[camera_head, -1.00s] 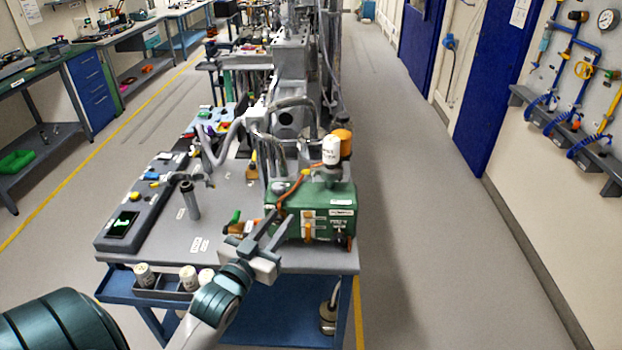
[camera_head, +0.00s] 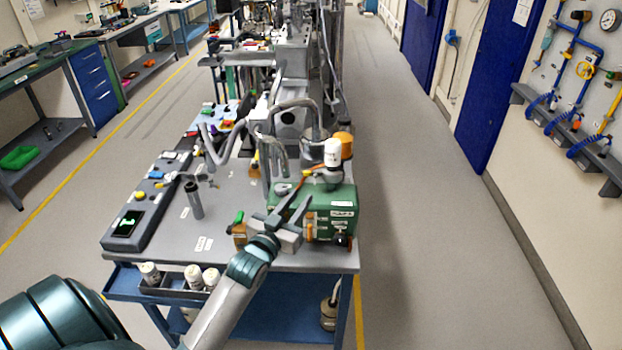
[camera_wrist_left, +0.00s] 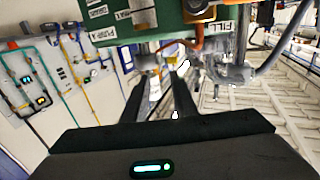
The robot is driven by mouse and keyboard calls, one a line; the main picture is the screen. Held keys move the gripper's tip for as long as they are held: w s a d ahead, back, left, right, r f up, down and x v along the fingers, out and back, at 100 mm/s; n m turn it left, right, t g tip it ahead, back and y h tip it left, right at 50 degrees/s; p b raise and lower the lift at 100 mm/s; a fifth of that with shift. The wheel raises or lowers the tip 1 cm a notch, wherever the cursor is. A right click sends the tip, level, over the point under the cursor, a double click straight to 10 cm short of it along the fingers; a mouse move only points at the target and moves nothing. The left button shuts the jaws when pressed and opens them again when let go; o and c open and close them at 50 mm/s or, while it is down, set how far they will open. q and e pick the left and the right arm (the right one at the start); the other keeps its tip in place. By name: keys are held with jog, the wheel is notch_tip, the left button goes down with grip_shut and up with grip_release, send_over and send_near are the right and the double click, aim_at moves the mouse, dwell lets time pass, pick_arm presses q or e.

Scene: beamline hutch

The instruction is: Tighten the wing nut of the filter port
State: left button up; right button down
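My left gripper (camera_head: 292,205) is in front of the green pump box (camera_head: 336,198), its fingers reaching forward over the box's near left side. Its two fingers also show in the left wrist view (camera_wrist_left: 168,78), apart, with nothing visibly held between them. In that view the pump box (camera_wrist_left: 110,15) hangs at the top with grey fittings (camera_wrist_left: 148,62) just beyond the fingertips. An orange lever-like part (camera_head: 309,226) is on the box's front. A white canister (camera_head: 332,152) and an orange one (camera_head: 345,143) stand on top. I cannot clearly pick out the wing nut or filter port.
A small green-topped valve (camera_head: 239,226) stands left of the gripper. A grey control box (camera_head: 126,228) and an upright grey cylinder (camera_head: 193,200) are on the bench's left. Bent metal pipes (camera_head: 275,150) rise behind the gripper. The right aisle floor is clear.

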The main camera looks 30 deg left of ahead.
aim_at(315, 178)
pick_arm(q)
jog(key=w+p, duration=0.1)
jog(key=w, duration=0.1)
jog(key=w+a, duration=0.1)
jog(key=w, duration=0.2)
jog(key=w+p, duration=0.1)
jog(key=w, duration=0.2)
jog(key=shift+a+p, duration=0.15)
jog(key=shift+p, duration=0.15)
jog(key=shift+c, duration=0.6)
